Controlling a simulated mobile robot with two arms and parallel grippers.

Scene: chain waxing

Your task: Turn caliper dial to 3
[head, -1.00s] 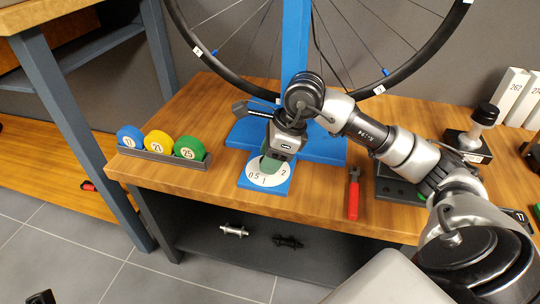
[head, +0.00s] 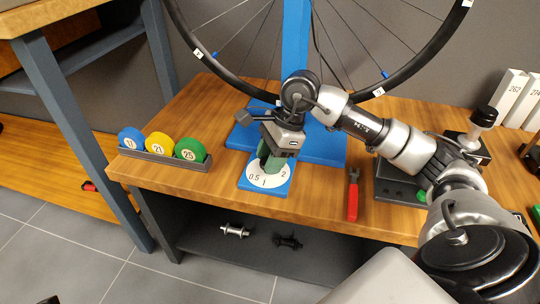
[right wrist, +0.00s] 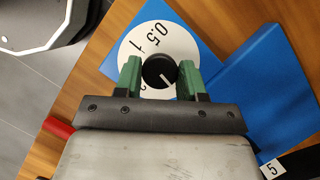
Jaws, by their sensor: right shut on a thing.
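The caliper dial is a white disc (head: 268,181) on a blue plate at the table's front edge, with 0.5, 1 and 2 readable; no 3 shows. In the right wrist view the disc (right wrist: 136,46) carries a black round knob (right wrist: 159,70) with a white pointer line running toward the lower right, between the fingers. My right gripper (head: 270,164) is over the dial, its green fingers shut on the knob from both sides; in the right wrist view it (right wrist: 159,80) hides part of the scale. My left gripper is not clearly seen.
A blue stand (head: 325,148) with a wheel rises behind the dial. A rack with blue, yellow and green discs (head: 190,149) stands to the left. A red-handled tool (head: 353,198) lies to the right. Hubs (head: 235,230) lie on the shelf below.

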